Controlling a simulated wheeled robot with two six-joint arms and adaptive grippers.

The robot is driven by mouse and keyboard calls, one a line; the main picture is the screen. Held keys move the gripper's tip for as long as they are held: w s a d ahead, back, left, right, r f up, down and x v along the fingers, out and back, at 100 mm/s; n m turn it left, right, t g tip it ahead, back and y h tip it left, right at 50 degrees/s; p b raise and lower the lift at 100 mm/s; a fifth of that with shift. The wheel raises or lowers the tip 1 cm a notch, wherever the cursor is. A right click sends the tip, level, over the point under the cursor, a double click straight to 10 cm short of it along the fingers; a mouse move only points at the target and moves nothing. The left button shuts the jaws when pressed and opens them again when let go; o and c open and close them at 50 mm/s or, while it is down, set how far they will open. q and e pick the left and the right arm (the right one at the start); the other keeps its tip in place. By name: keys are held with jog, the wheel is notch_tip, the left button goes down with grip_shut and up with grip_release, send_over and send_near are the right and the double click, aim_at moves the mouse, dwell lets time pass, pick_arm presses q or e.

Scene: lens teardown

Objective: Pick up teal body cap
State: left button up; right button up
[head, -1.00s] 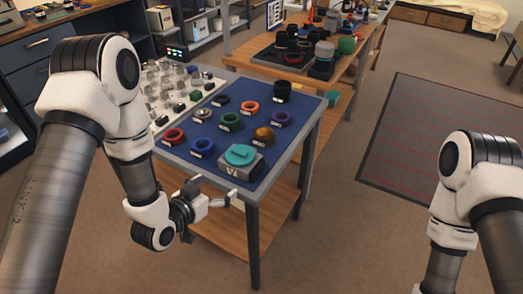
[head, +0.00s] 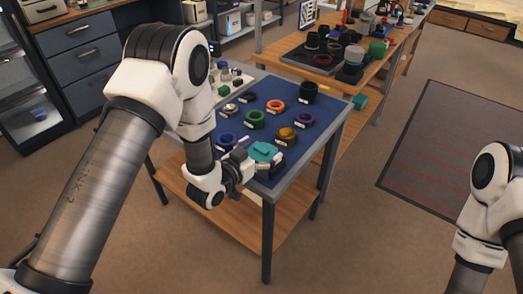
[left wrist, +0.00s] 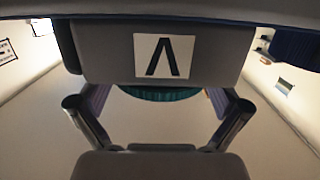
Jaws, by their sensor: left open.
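The teal body cap (head: 263,151) is a round disc with a raised bar, on a grey block near the front corner of the blue-topped table. In the left wrist view a teal edge of the cap (left wrist: 160,93) shows beyond the block's face (left wrist: 105,50), which bears a dark letter on a white label. My left gripper (head: 262,160) is open at the cap, its fingers reaching toward it from the front left. Contact cannot be told. My right gripper is out of frame; only part of my right arm shows.
On the blue table mat (head: 262,118) are an orange ring (head: 275,105), a green ring (head: 254,119), a brown-gold part (head: 286,135), a purple ring (head: 304,120) and a black cylinder (head: 309,92). A wooden bench (head: 392,72) with more parts stands behind.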

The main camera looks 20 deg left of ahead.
pick_arm(q)
jog(key=c, duration=0.7)
